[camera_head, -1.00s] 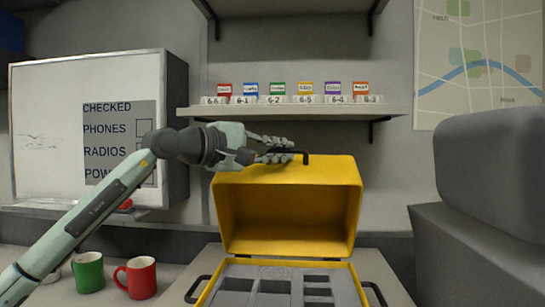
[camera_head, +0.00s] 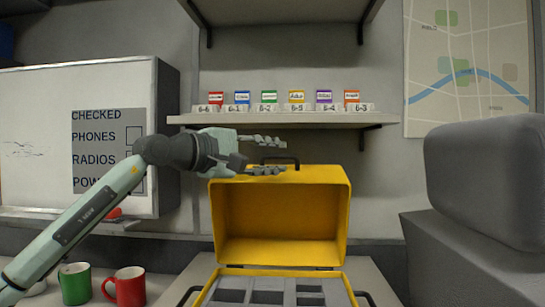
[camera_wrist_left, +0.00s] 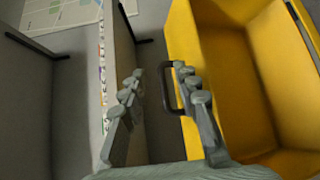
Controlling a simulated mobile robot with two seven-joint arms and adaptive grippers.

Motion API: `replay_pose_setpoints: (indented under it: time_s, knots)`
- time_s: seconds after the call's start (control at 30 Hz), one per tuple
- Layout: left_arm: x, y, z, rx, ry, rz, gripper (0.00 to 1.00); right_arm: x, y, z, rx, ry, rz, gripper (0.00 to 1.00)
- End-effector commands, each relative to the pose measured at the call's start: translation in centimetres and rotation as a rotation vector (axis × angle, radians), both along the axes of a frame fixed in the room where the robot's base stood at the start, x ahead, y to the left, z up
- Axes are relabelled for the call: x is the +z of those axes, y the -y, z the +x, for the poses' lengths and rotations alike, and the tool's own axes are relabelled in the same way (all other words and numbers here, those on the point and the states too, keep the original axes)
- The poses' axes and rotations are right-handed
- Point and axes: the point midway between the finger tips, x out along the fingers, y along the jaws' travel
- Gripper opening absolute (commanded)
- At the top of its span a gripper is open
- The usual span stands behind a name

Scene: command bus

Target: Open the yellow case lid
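The yellow case lid (camera_head: 278,222) stands raised, its hollow inside facing me, above the case base (camera_head: 281,272). In the left wrist view the lid (camera_wrist_left: 225,75) fills the right side. Its dark handle (camera_head: 281,160) is on the lid's top edge, and it also shows in the left wrist view (camera_wrist_left: 167,88), partly behind one finger. My left gripper (camera_head: 283,156) is open at the top of the lid, its fingers spread above and in front of the handle; it also shows in the left wrist view (camera_wrist_left: 162,100). Whether a finger touches the handle is unclear. My right gripper is not in view.
A shelf (camera_head: 285,119) with several coloured cards runs just above and behind the lid. A whiteboard (camera_head: 80,140) is on the left. A green mug (camera_head: 75,284) and a red mug (camera_head: 128,287) stand at lower left. A grey seat-like block (camera_head: 485,180) is at right.

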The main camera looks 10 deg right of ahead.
Motion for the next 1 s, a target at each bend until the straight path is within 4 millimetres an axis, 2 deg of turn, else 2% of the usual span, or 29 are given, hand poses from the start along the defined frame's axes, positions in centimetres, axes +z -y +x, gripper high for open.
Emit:
replay_pose_setpoints:
  time_s: [0.17, 0.6, 0.8, 1.0]
  knots:
    - [0.0, -1.4, -0.8, 0.002, 0.000, 0.002, 0.31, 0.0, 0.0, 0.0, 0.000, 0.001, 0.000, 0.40]
    - [0.6, -8.7, -5.5, 0.002, 0.001, 0.001, 0.31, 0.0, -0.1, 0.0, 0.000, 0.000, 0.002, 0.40]
    - [0.8, -9.9, -6.4, -0.001, 0.001, -0.001, 0.31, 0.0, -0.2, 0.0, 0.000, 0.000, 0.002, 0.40]
    - [0.8, -10.0, -6.5, -0.001, 0.001, -0.001, 0.31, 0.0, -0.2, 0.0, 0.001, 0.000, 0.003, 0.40]
